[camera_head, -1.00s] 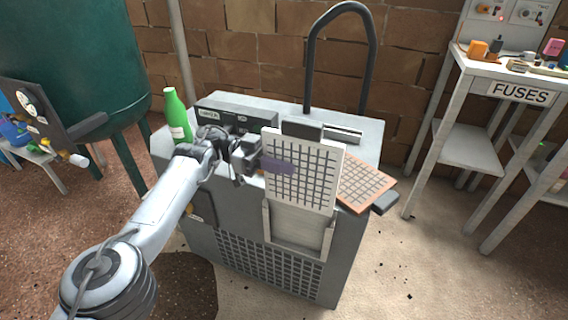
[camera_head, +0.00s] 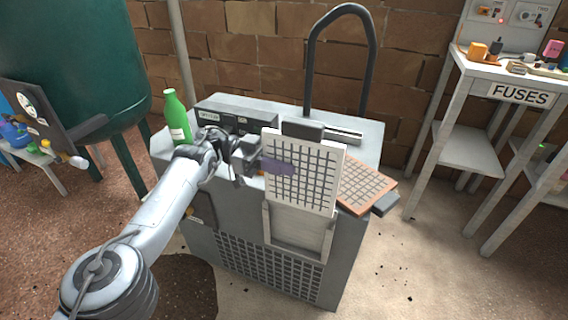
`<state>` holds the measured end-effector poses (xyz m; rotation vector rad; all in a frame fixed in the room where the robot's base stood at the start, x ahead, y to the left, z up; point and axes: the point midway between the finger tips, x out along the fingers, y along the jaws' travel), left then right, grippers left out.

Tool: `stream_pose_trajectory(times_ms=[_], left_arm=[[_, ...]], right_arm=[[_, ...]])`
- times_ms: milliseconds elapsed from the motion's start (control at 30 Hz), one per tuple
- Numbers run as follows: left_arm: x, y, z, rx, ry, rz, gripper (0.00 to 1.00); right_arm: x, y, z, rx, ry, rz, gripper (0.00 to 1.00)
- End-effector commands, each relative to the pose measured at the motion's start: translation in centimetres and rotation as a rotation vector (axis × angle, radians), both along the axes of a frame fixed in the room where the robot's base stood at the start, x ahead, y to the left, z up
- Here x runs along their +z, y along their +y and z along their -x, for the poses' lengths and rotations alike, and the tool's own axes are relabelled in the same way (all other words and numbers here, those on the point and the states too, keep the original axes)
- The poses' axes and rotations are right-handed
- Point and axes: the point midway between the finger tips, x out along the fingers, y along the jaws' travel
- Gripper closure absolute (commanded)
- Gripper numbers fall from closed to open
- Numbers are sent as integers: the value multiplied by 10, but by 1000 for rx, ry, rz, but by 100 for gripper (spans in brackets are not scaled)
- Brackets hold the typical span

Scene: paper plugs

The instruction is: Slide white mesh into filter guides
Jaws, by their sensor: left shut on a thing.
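The white mesh (camera_head: 308,178) is an upright white frame with a dark grid. It stands in front of the grey machine, just above the filter guides (camera_head: 299,240), a pale slot frame on the machine's front. Its lower edge is at the top of the guides; I cannot tell whether it sits between the rails. My right gripper is not in view.
An orange mesh (camera_head: 366,186) with a dark handle lies on the machine's right side. A green bottle (camera_head: 177,120) stands on the top left. A black hose (camera_head: 312,60) arches behind. The fuse table (camera_head: 505,80) stands at the right, with clear floor between.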

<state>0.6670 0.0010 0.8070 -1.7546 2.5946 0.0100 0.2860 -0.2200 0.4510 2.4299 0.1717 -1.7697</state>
Motion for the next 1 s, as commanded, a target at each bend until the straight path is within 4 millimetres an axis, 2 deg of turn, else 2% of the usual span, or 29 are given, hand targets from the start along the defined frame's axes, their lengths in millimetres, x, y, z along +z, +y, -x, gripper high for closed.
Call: stream_pose_trajectory(times_ms=[1000], left_arm=[[8,1,0,2,0,0,100]], right_arm=[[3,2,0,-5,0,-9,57]])
